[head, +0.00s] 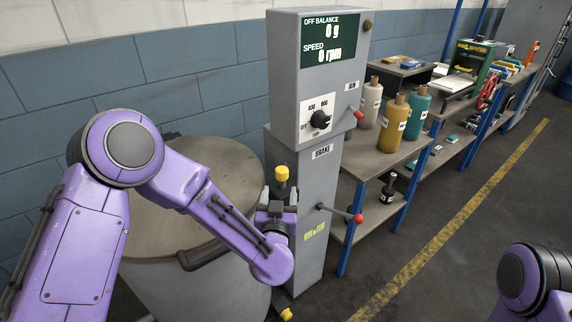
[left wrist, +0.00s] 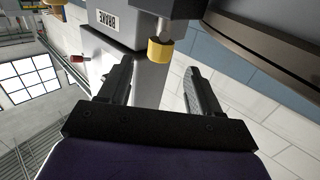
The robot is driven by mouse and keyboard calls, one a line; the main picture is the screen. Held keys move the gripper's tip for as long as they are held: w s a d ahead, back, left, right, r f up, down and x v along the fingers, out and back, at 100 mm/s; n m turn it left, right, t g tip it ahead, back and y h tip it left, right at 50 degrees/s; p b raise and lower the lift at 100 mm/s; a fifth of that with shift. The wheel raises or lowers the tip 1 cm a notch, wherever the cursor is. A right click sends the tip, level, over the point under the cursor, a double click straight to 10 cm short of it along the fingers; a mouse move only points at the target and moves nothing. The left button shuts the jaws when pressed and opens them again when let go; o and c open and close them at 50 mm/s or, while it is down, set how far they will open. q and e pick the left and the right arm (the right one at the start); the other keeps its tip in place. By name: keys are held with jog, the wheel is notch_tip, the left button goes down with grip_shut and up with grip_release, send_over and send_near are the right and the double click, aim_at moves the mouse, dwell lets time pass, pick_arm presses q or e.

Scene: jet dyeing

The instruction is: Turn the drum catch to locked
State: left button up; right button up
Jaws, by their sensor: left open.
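A yellow-capped knob (head: 281,173), which looks like the drum catch, stands at the right rim of the big round drum (head: 165,215), beside the grey control column. The catch's base is hidden behind my gripper in the head view. My right gripper is out of view.
The control column (head: 310,200) has a dial (head: 320,119), a red-knobbed RUN lever (head: 358,114) and a red-knobbed BRAKE lever (head: 357,218). A dark drum handle (head: 200,256) lies beside my left forearm. A shelf with bottles (head: 403,125) stands right; the floor beyond is clear.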

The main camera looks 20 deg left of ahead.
aim_at(281, 176)
pick_arm(q)
jog(key=x, duration=0.2)
jog(key=r+p+x, duration=0.1)
jog(key=x, duration=0.1)
jog(key=shift+w+a, duration=0.2)
jog(key=shift+a, duration=0.05)
jog(key=x, duration=0.4)
jog(key=shift+w+d+f+p, duration=0.15)
jog(key=shift+w+f+p, duration=0.1)
jog(key=shift+f+p, duration=0.1)
jog(key=shift+w, duration=0.1)
jog(key=shift+r, duration=0.15)
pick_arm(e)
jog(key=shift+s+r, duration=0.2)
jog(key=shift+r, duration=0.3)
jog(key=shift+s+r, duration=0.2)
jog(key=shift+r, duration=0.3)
pick_arm(q)
grip_shut()
